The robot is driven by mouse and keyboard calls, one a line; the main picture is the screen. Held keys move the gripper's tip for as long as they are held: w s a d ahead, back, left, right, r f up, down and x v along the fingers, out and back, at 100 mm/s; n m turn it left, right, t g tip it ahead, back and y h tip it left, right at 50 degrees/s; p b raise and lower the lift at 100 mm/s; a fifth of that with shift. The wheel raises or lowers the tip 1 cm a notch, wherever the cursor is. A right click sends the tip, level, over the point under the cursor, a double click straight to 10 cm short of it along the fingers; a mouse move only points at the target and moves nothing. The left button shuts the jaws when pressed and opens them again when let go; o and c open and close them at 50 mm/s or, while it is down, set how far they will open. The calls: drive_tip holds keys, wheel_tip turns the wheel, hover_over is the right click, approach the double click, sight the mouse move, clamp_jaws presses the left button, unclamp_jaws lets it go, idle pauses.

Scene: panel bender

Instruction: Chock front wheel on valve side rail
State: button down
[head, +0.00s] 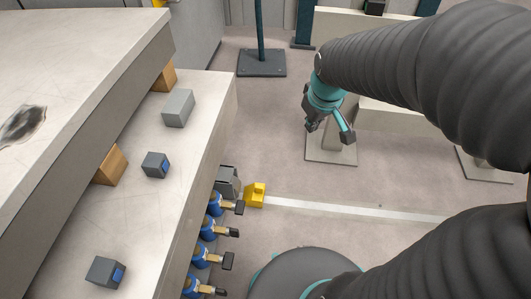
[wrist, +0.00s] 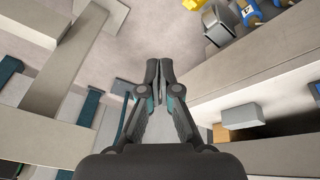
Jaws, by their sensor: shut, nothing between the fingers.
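A yellow block (head: 255,195), shaped like a chock, sits on the floor beside a grey block-like part (head: 227,182) at the side of the long machine bed. Its edge also shows at the top of the wrist view (wrist: 194,4), beside the same grey part (wrist: 217,25). Several blue valves (head: 207,229) with dark handles line that side. I cannot make out a wheel for certain. My gripper (head: 330,133) hangs above the floor, right of and well apart from the yellow block. In the wrist view its fingertips (wrist: 159,70) are together, with nothing between them.
The bed's ledge (head: 205,105) carries grey blocks (head: 178,108) and wooden blocks (head: 111,165). A pale floor stripe (head: 350,210) runs right from the yellow block. A post on a dark base plate (head: 262,63) stands at the back. Floor between bed and gripper is clear.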

sight(253, 192)
drive_tip(key=w+a+f+n+g+b, duration=0.1)
drive_tip(key=w+a+f+n, duration=0.2)
drive_tip(key=f, duration=0.8)
drive_tip(key=w+f+n+g, duration=0.15)
drive_tip(key=w+f, duration=0.35)
drive_tip(key=f, duration=0.6)
drive_tip(key=w+a+f+n+g+b, duration=0.1)
drive_tip(key=w+a+f+n, duration=0.2)
drive_tip(key=f, duration=0.7)
wheel_tip(253, 192, down, 22)
drive_tip(key=n+b, duration=0.1)
drive_tip(key=n, duration=0.2)
drive_tip(key=shift+f, duration=0.15)
drive_tip(key=a, duration=0.2)
drive_tip(key=shift+w+a+f, duration=0.3)
drive_tip(key=shift+a, duration=0.1)
drive_tip(key=shift+w+a, duration=0.1)
drive_tip(key=shift+a, duration=0.5)
